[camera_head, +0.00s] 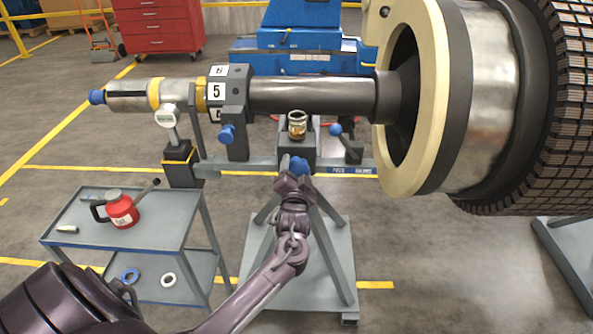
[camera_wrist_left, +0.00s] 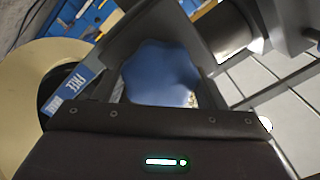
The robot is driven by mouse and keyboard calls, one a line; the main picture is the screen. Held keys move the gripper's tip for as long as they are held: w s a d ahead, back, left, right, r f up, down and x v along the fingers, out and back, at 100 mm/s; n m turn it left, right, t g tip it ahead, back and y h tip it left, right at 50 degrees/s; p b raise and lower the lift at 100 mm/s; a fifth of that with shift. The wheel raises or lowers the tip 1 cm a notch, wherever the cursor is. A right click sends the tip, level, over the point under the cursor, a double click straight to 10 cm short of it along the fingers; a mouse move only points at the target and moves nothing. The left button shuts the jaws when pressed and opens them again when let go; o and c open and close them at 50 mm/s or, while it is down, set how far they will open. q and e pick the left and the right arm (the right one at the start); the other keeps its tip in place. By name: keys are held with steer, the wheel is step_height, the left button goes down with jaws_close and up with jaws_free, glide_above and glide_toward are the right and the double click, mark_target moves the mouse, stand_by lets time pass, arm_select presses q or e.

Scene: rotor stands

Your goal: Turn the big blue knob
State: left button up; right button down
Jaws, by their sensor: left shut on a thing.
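The big blue knob (camera_head: 299,166) sits low on the front of the rotor stand, below the small glass jar. It also fills the middle of the left wrist view (camera_wrist_left: 160,75), where its lobed face shows. My left gripper (camera_head: 294,179) reaches up to it from below and is shut on it. The gripper partly covers the knob in the head view. In the left wrist view the dark gripper body hides the knob's lower edge. My right gripper is not in view.
A smaller blue knob (camera_head: 227,133) and a blue ball lever (camera_head: 336,129) are nearby on the stand. The glass jar (camera_head: 297,124) stands just above. The large rotor (camera_head: 480,95) is at right. A grey cart (camera_head: 165,215) with a red can (camera_head: 121,210) is at left.

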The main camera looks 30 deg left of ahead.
arm_select(q)
steer(key=n, duration=0.6)
steer(key=shift+n, duration=0.3)
stand_by(0.4)
steer(key=o, duration=1)
steer(key=b+v, duration=0.1)
steer(key=v, duration=0.6)
steer(key=shift+s+d, duration=0.2)
steer(key=shift+s, duration=0.15)
